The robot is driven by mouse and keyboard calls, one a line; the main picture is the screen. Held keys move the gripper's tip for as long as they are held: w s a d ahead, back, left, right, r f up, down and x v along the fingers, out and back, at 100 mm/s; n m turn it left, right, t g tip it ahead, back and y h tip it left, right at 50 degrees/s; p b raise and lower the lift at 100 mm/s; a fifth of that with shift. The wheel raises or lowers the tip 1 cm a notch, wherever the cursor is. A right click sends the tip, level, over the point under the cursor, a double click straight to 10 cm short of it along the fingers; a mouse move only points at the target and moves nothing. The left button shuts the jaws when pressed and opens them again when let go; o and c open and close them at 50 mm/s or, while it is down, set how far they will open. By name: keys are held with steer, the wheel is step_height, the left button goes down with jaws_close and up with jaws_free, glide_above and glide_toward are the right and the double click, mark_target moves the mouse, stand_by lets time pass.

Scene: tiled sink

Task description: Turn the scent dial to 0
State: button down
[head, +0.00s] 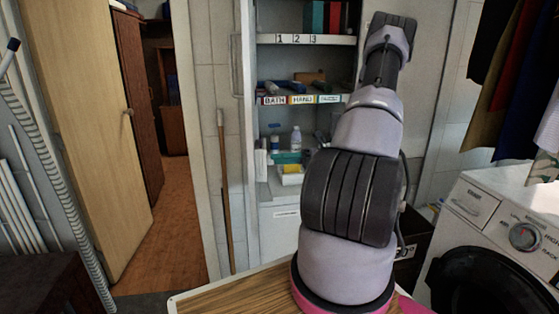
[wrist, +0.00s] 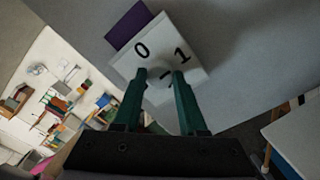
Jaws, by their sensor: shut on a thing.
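In the wrist view, a pale square box (wrist: 165,38) on a grey surface carries a printed 0 at upper left and a 1 at right. Its round pale dial (wrist: 159,72) sits between the green fingers of my gripper (wrist: 160,78), which is shut on it. A short dark mark shows on or beside the dial, between the fingertips. The fingers partly cover the dial, so I cannot tell for sure which number it points to. In the head view I cannot make out the box or the gripper; my arm blocks part of that view.
A purple piece (wrist: 129,25) adjoins the box's upper left edge. The head view shows an open shelf cabinet (head: 305,96) with bottles and labelled shelves behind my arm. A washing machine (head: 500,225) stands at right, a wooden top (head: 240,292) below, and a doorway at left.

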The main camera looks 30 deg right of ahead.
steer(key=shift+n, duration=0.3)
steer(key=n, duration=1.6)
steer(key=shift+s+n+h, duration=0.15)
steer(key=shift+n+h, duration=0.15)
stand_by(0.4)
steer(key=shift+c, duration=2.3)
jaws_free()
